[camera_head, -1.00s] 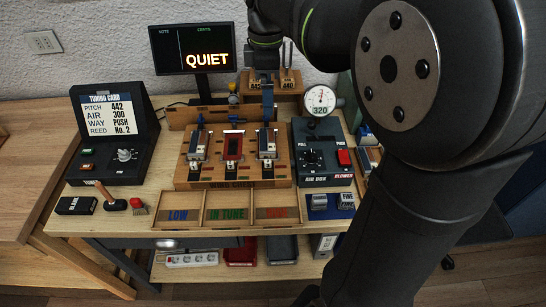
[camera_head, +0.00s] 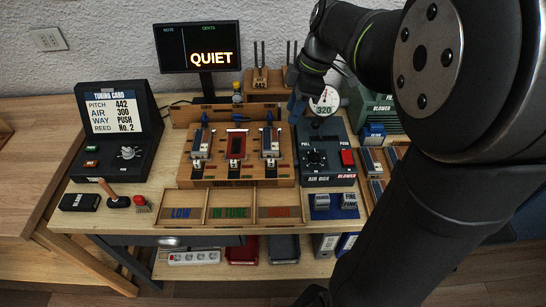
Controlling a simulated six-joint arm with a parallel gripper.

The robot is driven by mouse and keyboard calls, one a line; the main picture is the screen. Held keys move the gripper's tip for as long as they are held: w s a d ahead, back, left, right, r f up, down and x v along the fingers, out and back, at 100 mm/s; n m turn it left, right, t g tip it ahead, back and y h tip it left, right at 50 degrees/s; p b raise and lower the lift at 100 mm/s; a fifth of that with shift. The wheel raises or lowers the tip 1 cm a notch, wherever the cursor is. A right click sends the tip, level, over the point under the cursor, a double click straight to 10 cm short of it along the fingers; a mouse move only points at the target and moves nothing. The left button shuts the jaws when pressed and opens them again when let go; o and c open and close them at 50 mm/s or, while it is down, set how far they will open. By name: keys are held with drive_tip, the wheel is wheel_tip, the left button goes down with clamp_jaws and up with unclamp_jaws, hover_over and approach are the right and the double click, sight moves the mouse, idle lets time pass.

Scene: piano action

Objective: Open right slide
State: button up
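The wooden wind chest (camera_head: 237,183) stands mid-table with several metal-and-black reed parts on its top. The right slide (camera_head: 269,118) shows as a small blue tab at the back of the chest, behind the right reed (camera_head: 270,146). The left slide's blue tab (camera_head: 204,121) stands behind the left reed. How far the right slide is pulled out is too small to tell. My gripper (camera_head: 297,106) points down to the right of the right slide, apart from it, near the back of the air box. Its fingers are small and dark, and I see nothing held.
The air box (camera_head: 327,178) and its round gauge (camera_head: 325,101) stand close on the right, beside my gripper. A fork stand (camera_head: 262,87) is behind the chest. The display (camera_head: 198,48) reads QUIET. The tuning card box (camera_head: 119,130) is at left.

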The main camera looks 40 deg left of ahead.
drive_tip(key=d+f, duration=0.1)
drive_tip(key=y, duration=0.1)
approach(271, 160)
drive_tip(key=shift+g, duration=0.3)
drive_tip(key=x, duration=0.8)
drive_tip(key=shift+w+a+f, duration=0.1)
drive_tip(key=shift+w+f, duration=0.1)
drive_tip(key=shift+f, duration=0.25)
drive_tip(key=shift+c, duration=0.2)
clamp_jaws()
